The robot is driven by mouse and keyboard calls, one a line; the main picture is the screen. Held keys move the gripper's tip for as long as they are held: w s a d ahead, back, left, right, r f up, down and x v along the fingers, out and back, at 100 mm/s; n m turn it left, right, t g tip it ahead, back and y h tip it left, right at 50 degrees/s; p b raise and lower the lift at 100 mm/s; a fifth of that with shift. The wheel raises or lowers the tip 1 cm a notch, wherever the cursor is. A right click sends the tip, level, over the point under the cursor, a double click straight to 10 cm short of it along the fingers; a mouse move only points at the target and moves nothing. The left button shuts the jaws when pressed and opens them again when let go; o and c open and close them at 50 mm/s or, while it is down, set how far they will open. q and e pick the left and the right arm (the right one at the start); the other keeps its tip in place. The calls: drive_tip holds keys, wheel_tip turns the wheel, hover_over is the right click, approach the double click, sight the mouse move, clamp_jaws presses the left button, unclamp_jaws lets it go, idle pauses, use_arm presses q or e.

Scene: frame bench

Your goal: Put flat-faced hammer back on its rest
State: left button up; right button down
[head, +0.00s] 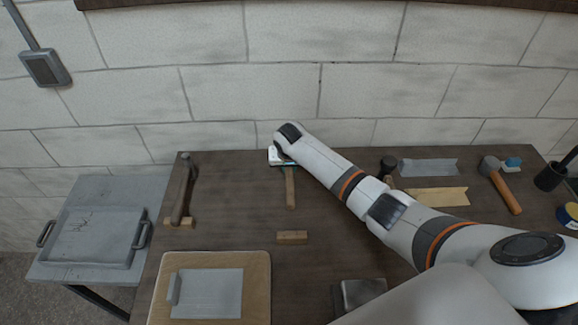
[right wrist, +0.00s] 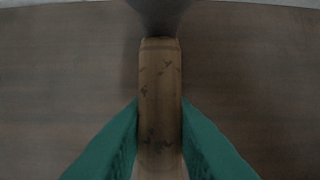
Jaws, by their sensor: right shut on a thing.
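My right gripper (head: 284,163) reaches over the back middle of the bench, and its green fingers (right wrist: 160,110) are shut on the wooden handle of a hammer (head: 291,190). In the right wrist view the hammer (right wrist: 160,75) shows dark bird-like marks on its handle and a dark head at the top edge. In the head view my gripper hides that head, so I cannot tell its face shape. A small wooden rest block (head: 292,237) stands in front of the handle's end, apart from it. My left gripper is out of view.
Another hammer (head: 180,190) lies on a wooden block at the left. A black-headed mallet (head: 388,164), grey and tan strips (head: 436,197) and an orange-handled hammer (head: 505,190) lie at the right. A board (head: 259,290) and grey box (head: 360,291) stand at the front.

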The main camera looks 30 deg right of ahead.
sight(290, 175)
drive_tip(key=c, duration=1.2)
unclamp_jaws()
drive_tip(key=shift+o, duration=0.2)
drive_tip(key=b+v, duration=0.2)
drive_tip(key=v, duration=1)
drive_tip(key=shift+s+f, duration=0.1)
drive_tip(key=shift+s, duration=0.05)
